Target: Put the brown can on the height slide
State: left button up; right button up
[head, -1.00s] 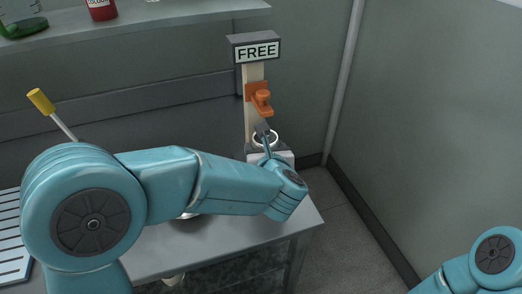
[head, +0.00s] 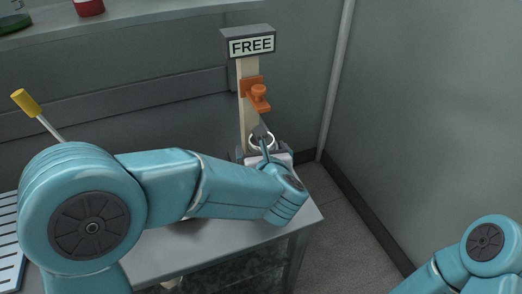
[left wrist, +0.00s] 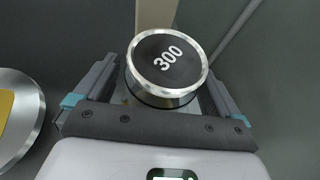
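The height slide stands at the back of the bench: a pale upright post with an orange slider (head: 256,95) and a FREE sign (head: 252,46) on top. My left gripper (head: 262,140) is low in front of the post, mostly hidden by my forearm. In the left wrist view a can (left wrist: 167,65) with a silver rim and a dark top marked 300 stands between the spread fingers of my left gripper (left wrist: 160,85). A narrow gap shows beside it; its brown side is hardly visible. In the head view a white ring shows at the gripper. My right gripper is out of view.
A round silver-rimmed thing with a yellow patch (left wrist: 15,110) lies left of the gripper. A yellow-handled stick (head: 27,103) leans at the left. A shelf (head: 150,20) with a red jar (head: 88,7) is above. Floor is free right of the bench.

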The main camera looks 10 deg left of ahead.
pick_arm(q)
jog(key=shift+w, duration=0.1)
jog(key=shift+r, duration=0.25)
jog(key=v, duration=1.2)
jog(key=shift+a+f, duration=0.1)
